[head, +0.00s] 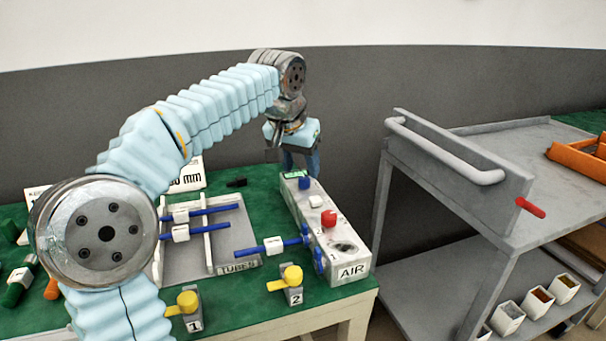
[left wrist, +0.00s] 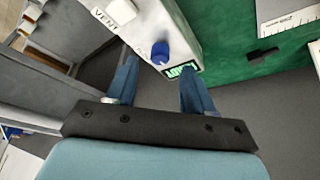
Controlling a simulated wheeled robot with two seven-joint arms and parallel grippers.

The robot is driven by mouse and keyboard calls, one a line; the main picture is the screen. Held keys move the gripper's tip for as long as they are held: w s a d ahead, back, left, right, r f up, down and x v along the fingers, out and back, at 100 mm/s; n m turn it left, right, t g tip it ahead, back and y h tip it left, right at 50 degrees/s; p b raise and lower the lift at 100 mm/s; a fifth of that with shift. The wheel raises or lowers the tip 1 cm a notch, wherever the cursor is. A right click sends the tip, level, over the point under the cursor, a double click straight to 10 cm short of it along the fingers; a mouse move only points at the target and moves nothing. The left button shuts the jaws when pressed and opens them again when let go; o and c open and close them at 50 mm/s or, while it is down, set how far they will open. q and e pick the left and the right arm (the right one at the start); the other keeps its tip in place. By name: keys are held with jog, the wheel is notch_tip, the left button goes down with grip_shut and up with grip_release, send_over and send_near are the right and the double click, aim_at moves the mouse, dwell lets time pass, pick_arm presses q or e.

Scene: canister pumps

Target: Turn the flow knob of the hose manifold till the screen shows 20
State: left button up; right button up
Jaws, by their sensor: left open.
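The hose manifold (head: 348,250) is a long grey box marked AIR on the green table. Its blue flow knob (head: 305,183) stands at the far end of its top. The small lit green screen (head: 294,174) is beside the knob; its number is not legible. In the left wrist view the knob (left wrist: 160,52) and screen (left wrist: 182,71) lie ahead, with the screen nearer the gripper. My left gripper (head: 300,160) is at the manifold's far end. In the wrist view its blue fingers (left wrist: 160,83) are apart and empty, with the knob just beyond the tips. My right gripper is not seen.
A red knob (head: 328,218) and a white button (head: 316,202) share the manifold's top. A tubes tray (head: 239,267) and yellow-handled valves marked 1 (head: 187,302) and 2 (head: 292,277) are nearby. A grey cart (head: 475,190) stands right, across a gap.

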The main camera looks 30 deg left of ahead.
aim_at(304, 178)
pick_arm(q)
jog(key=shift+x, duration=1.9)
grip_shut()
